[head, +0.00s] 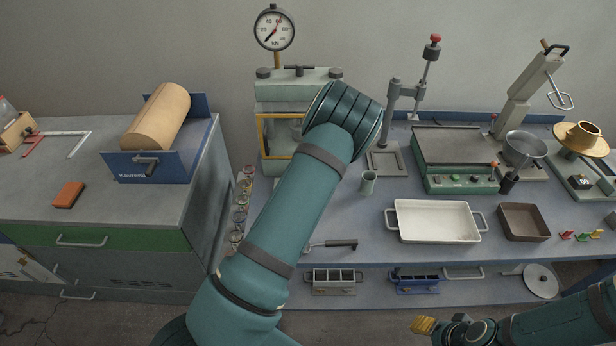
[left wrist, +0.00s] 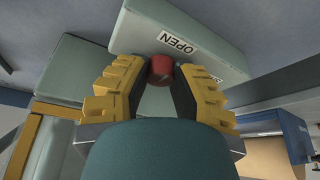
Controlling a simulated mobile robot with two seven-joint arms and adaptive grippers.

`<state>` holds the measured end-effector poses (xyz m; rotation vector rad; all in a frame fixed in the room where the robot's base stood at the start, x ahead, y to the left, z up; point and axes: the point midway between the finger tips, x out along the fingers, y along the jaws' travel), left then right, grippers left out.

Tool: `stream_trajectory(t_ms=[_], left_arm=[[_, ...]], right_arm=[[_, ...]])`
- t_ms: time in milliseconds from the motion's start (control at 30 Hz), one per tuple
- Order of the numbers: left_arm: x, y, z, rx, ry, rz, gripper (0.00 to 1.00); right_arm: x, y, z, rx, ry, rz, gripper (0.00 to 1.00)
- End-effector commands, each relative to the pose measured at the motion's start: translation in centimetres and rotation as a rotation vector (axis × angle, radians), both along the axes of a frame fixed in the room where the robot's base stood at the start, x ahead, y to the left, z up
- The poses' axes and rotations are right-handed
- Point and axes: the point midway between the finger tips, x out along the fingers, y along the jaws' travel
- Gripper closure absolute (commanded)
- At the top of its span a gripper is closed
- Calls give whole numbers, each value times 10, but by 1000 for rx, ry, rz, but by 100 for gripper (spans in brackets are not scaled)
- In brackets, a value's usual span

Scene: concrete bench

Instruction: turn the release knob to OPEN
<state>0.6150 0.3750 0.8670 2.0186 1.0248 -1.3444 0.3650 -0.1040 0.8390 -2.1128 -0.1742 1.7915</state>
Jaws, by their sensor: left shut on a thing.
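The red release knob (left wrist: 161,67) sits on a pale grey-green block (left wrist: 190,25) in the left wrist view. A white OPEN label (left wrist: 180,43) is beside it, and a second label (left wrist: 213,77) is partly hidden by a finger. My left gripper (left wrist: 159,78) has its yellow fingers on either side of the knob, closed on it. In the head view my left arm hides that gripper and the knob; it reaches the right side of the press (head: 285,88) with the kN gauge. My right gripper (head: 424,325) is low at the right, away from the bench objects; its finger gap is unclear.
A blue Kavrenti-type roller stand (head: 135,168) and an orange block (head: 68,194) are on the left cabinet. On the bench are a small cup (head: 368,183), a white tray (head: 436,222), a brown tray (head: 523,222) and a hotplate (head: 460,182).

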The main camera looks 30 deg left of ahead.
Motion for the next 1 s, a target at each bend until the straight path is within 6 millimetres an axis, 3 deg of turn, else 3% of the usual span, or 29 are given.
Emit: stream_trajectory(t_ms=[500,533,600,1000], left_arm=[[-2,-1,-3,-3,7,19,100],[-2,-1,-3,-3,7,19,66],[-2,-1,-3,-3,7,19,42],[-1,-2,3,-1,1,17,40]], right_arm=[[0,0,1,0,0,0,53],[0,0,1,0,0,0,53],[0,0,1,0,0,0,53],[0,0,1,0,0,0,53]])
